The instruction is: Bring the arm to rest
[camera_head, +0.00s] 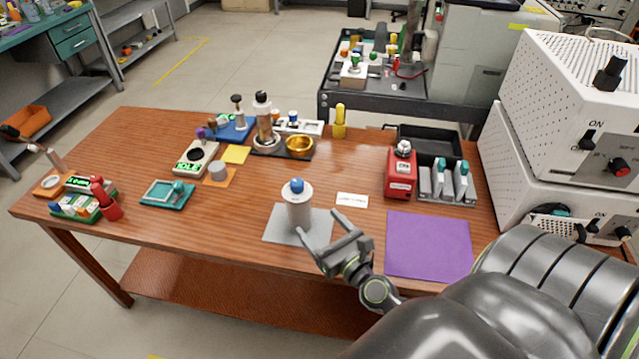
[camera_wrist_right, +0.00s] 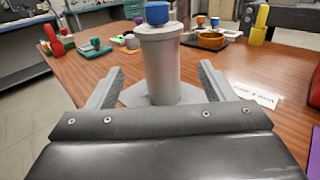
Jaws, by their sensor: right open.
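My right gripper (camera_head: 322,244) is open at the front of the wooden table (camera_head: 350,160), just in front of a white cylinder with a blue knob (camera_head: 298,208). The cylinder stands upright on a grey mat (camera_head: 275,226). In the right wrist view, the gripper's fingers (camera_wrist_right: 160,88) are spread apart, and the cylinder (camera_wrist_right: 160,65) stands beyond and between them in the picture. I cannot tell the exact gap to it. My left gripper is not in view.
A purple mat (camera_head: 428,245) lies bare at the right. A red device (camera_head: 401,174) and a grey rack (camera_head: 446,190) stand behind it. A white label (camera_head: 352,200) lies near the cylinder. White instrument boxes (camera_head: 550,180) rise at the right edge. Several small devices stand at the back and left.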

